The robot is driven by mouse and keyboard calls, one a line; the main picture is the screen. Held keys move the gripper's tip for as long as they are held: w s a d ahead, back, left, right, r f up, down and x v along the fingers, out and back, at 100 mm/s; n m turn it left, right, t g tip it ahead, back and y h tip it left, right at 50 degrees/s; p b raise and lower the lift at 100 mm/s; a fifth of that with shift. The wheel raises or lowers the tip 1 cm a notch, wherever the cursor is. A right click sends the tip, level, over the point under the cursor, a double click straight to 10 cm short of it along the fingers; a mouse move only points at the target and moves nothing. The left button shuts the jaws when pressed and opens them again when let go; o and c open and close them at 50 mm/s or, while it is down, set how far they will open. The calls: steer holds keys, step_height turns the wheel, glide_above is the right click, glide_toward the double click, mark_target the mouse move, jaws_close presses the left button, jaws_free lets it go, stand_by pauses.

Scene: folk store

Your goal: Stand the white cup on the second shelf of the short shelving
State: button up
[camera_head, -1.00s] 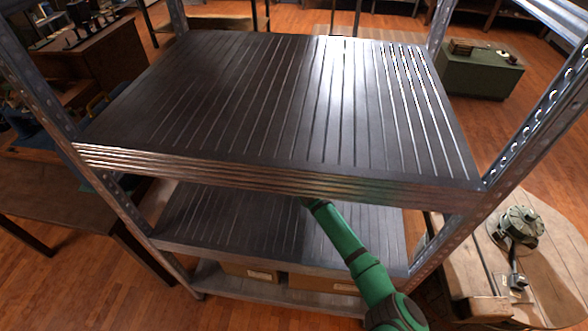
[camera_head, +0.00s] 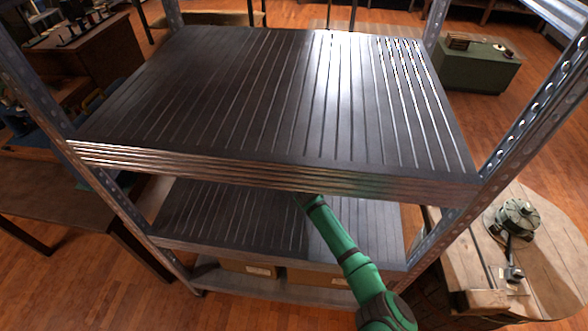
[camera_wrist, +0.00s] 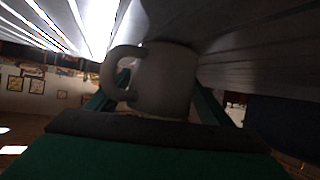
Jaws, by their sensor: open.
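The white cup (camera_wrist: 165,80) looks grey in the shade in the wrist view, its handle on the left. It sits between the spread fingers of my gripper (camera_wrist: 158,92), which is open. Whether the cup's base touches a board is unclear. In the head view my green arm reaches into the metal shelving (camera_head: 275,178), between the large upper board (camera_head: 250,95) and the board below it (camera_head: 235,215). The upper board's front edge hides my gripper and the cup there.
Both boards look bare where seen. Cardboard boxes (camera_head: 310,278) stand on the lowest level. Perforated posts (camera_head: 530,110) flank the opening. A wooden table (camera_head: 545,255) with a green device (camera_head: 518,215) stands at the right, and a bench (camera_head: 50,195) at the left.

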steer(key=v, duration=1.1)
steer(key=shift+s+r, duration=0.1)
steer(key=shift+s, duration=0.2)
steer(key=shift+d, duration=0.1)
